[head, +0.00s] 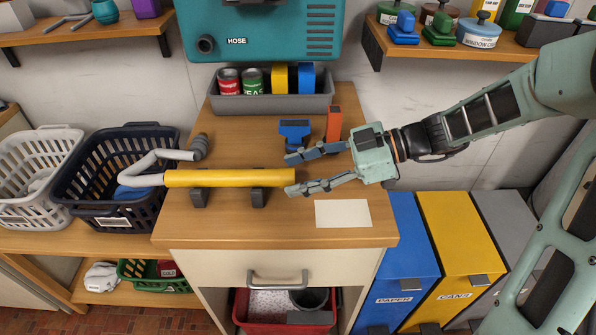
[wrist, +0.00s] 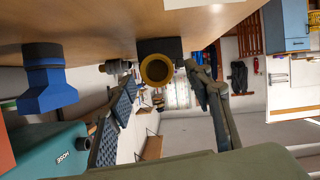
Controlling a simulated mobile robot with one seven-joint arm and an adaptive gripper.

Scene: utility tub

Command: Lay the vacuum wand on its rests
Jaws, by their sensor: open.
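The vacuum wand has a yellow tube (head: 225,178) and a bent grey end at the left. The tube lies level across two dark rests (head: 198,198) (head: 259,198) on the wooden counter. My gripper (head: 290,174) is open and empty at the tube's right end, its fingers pointing left on either side of the tube's line. In the wrist view, the tube's round open end (wrist: 157,70) shows between the spread fingers (wrist: 161,77), with a dark rest (wrist: 160,47) between it and the counter.
A blue nozzle (head: 294,130) and an orange block (head: 333,124) sit just behind my gripper. A grey tray (head: 272,104) of cans and boxes is at the back, below a teal HOSE unit (head: 262,42). A white card (head: 343,213) lies in front. A dark basket (head: 112,185) stands left.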

